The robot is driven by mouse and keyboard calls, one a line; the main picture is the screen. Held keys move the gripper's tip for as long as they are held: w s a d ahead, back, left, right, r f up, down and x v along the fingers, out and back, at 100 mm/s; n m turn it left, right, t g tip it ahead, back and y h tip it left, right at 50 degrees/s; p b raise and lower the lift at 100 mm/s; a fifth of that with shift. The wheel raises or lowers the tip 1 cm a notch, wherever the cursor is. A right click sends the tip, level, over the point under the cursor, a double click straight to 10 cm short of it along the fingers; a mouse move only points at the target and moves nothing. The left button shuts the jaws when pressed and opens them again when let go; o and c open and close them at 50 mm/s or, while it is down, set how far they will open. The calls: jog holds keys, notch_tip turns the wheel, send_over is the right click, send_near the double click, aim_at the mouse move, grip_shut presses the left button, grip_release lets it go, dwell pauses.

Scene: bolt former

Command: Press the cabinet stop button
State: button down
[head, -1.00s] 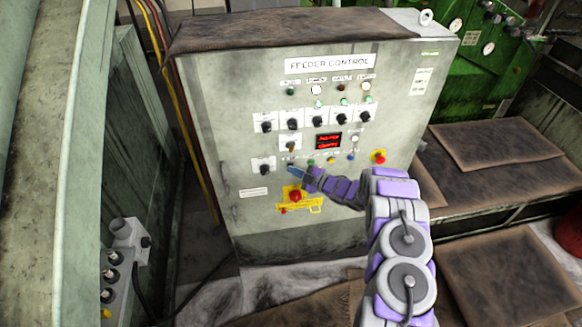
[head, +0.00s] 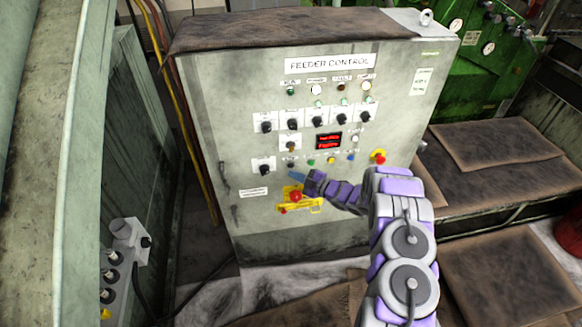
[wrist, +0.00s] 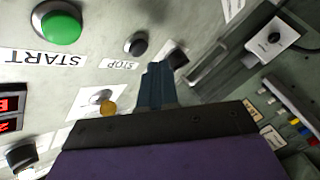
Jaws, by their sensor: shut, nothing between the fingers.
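The feeder control cabinet (head: 230,130) stands in front of me. Its black stop button (wrist: 136,45), beside an upside-down STOP label (wrist: 119,65), is in the upper middle of the wrist view; in the head view a small black button (head: 291,164) sits at the left of the lower button row. My gripper (wrist: 155,68) is shut and empty, its blue fingertips just beside the stop button in the picture. In the head view my gripper (head: 292,175) is just below that button. I cannot tell whether it touches the panel.
A green START button (wrist: 58,26) is left of the stop button in the wrist view. A red mushroom button (head: 295,196) on a yellow bracket is just below my gripper. A black rotary switch (head: 264,169) is to its left.

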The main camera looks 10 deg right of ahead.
jog(key=shift+s, duration=2.3)
jog(key=w+d+r+m+h, duration=0.4)
jog(key=d+r+m+h, duration=0.1)
jog(key=d+r+h, duration=0.45)
jog(key=s+d+r+m+g+h, duration=0.4)
jog(key=s+r+m+h, duration=0.15)
jog(key=s+r, duration=0.5)
jog(key=s+a+r+m+g+y, duration=0.1)
jog(key=s+a, duration=0.4)
jog(key=s, duration=0.9)
jog(key=s+a+r+m+g, duration=0.3)
jog(key=s+a+m+g, duration=0.1)
jog(key=s, duration=1.1)
jog(key=s+a+r+m+g+y, duration=0.1)
jog(key=s+a+r+m+g, duration=0.2)
jog(key=s, duration=1.2)
jog(key=a+g, duration=0.1)
jog(key=a, duration=0.1)
jog(key=shift+a+g+y, duration=0.3)
jog(key=shift+g, duration=0.1)
